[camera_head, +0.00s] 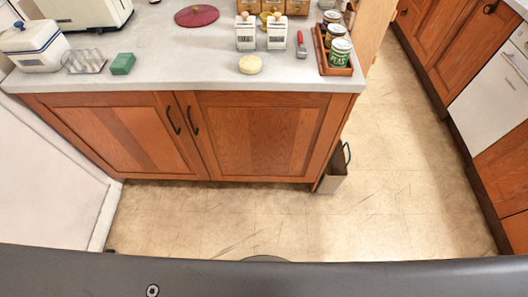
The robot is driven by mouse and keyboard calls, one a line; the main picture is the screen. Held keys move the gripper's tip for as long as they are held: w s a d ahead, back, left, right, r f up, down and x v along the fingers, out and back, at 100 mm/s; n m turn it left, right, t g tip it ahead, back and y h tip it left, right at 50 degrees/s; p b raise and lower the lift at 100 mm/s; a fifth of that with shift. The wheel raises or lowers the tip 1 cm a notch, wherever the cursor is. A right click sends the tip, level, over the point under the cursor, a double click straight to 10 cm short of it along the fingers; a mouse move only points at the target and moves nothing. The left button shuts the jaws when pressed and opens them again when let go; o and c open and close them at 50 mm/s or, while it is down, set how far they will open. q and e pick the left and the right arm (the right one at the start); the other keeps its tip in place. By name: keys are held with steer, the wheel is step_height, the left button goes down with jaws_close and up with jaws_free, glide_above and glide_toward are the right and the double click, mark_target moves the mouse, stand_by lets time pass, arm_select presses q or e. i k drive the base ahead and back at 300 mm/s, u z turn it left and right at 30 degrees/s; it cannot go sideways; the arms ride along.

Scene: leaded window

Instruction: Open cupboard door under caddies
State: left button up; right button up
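Two white caddies with wooden knobs, the left one (246,35) and the right one (277,34), stand side by side on the grey counter. Under them is a wooden cupboard door (255,135), shut flush in the cabinet front. Its dark curved handle (192,121) is at the door's upper left. A second wooden door (110,138) to its left is also shut, with its dark handle (173,120) at the upper right. The two handles are close together. Neither of my grippers is in view.
The counter (165,70) also holds a tray (334,68) of tins, a red round mat (197,16) and a green block (123,63). A bin (333,172) stands at the cabinet's right end. The floor (215,215) before the doors is clear. More cupboards (470,50) line the right.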

mark_target(282, 136)
steer(key=u, duration=0.1)
steer(key=k, duration=0.5)
steer(key=z, duration=0.75)
steer(key=i, duration=0.95)
steer(key=u, duration=0.6)
